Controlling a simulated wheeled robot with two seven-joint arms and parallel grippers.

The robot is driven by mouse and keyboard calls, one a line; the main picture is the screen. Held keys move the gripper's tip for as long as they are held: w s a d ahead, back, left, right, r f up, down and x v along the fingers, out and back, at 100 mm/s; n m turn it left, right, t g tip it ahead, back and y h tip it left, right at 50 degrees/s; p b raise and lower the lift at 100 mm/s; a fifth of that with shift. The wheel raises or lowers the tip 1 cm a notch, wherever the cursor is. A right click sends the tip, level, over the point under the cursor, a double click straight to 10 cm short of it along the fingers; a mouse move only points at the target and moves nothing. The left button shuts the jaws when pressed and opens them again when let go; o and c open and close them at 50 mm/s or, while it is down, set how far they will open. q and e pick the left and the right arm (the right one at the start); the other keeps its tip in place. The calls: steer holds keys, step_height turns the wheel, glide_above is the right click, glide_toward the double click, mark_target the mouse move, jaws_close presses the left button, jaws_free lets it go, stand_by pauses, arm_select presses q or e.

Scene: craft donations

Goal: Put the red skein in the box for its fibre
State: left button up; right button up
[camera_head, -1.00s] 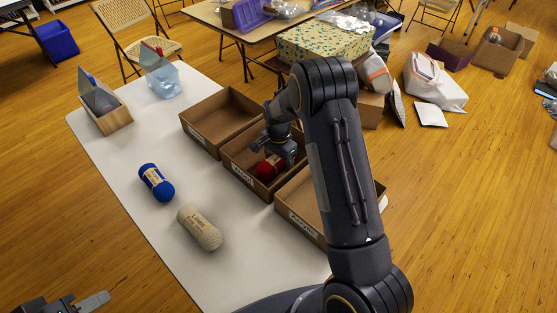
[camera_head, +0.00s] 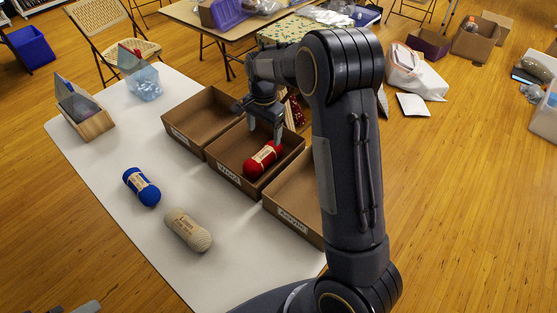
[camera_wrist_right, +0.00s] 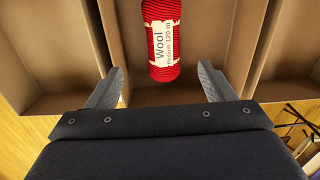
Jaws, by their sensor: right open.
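The red skein (camera_head: 262,160) lies in the middle cardboard box (camera_head: 226,171), against its floor. In the right wrist view the skein (camera_wrist_right: 161,40) has a white band reading "Wool". The middle box's front label is too small to read surely. My right gripper (camera_head: 264,133) is above the middle box, open and clear of the skein. In the right wrist view its two fingers (camera_wrist_right: 162,82) stand apart, with the skein beyond them. Only a sliver of my left gripper (camera_head: 84,307) shows at the bottom left edge.
A second box (camera_head: 190,138) stands behind the middle one and a third (camera_head: 283,216) in front, partly hidden by my right arm. A blue skein (camera_head: 142,187) and a beige skein (camera_head: 188,230) lie on the white table (camera_head: 118,235). A wooden holder (camera_head: 92,127) stands at the far left.

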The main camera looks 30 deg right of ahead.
steer(key=s+a+r+n+t+y, duration=0.2)
steer(key=s+r+n, duration=0.3)
steer(key=s, duration=0.6)
steer(key=s+a+r+n+t+y, duration=0.1)
steer(key=s+a+r+n+t, duration=0.15)
steer(key=s+r, duration=0.6)
steer(key=s+a+f+n, duration=0.1)
steer(key=s+a+n, duration=0.1)
steer(key=s, duration=0.3)
steer(key=s+a+f+n, duration=0.1)
steer(key=s+f+n, duration=0.1)
steer(key=s, duration=0.3)
steer(key=shift+s+a+f+n+t, duration=0.15)
steer(key=shift+a+f+n+t, duration=0.2)
steer(key=shift+t, duration=0.1)
